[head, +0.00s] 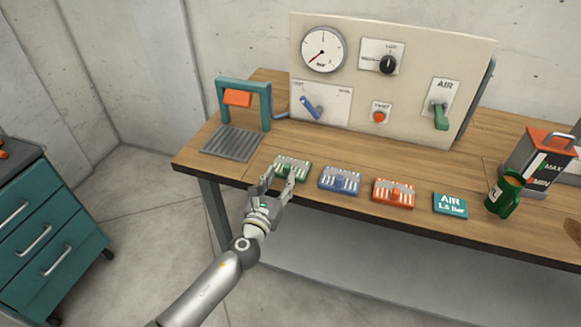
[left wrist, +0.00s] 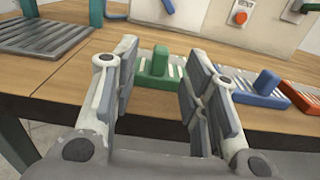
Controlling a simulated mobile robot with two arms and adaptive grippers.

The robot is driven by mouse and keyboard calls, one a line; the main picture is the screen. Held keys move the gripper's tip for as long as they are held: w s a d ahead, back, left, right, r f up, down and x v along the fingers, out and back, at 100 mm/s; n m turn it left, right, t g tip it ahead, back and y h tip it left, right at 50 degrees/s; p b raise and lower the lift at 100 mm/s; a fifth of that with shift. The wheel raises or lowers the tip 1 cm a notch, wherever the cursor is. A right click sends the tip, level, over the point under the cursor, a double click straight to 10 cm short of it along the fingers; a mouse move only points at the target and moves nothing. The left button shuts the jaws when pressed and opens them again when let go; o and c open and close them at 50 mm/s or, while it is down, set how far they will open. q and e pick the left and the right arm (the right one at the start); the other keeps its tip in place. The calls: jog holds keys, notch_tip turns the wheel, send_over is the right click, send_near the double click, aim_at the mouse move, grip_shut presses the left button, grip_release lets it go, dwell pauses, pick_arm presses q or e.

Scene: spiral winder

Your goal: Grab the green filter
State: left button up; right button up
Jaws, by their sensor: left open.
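The green filter (head: 292,167) lies on the wooden table near its front edge, at the left end of a row of filters. It is a flat slatted block with a raised green grip on top. My left gripper (head: 278,182) is open and empty, just in front of the green filter. In the left wrist view the green filter (left wrist: 160,66) shows beyond and between the two open fingers (left wrist: 158,90). Its sides are partly hidden by the fingers. My right gripper is not in view.
A teal frame (head: 244,102) stands behind a grey grate (head: 232,143) at left. A gauge panel (head: 340,85) stands behind.

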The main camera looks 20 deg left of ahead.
aim_at(285, 169)
pick_arm(q)
jog(key=shift+w+r, duration=0.1)
jog(key=shift+w, duration=0.6)
jog(key=w, duration=0.3)
jog(key=shift+w+d, duration=0.15)
jog(key=shift+w, duration=0.65)
jog(key=shift+s+r, duration=0.1)
jog(key=shift+c, duration=0.7)
grip_shut()
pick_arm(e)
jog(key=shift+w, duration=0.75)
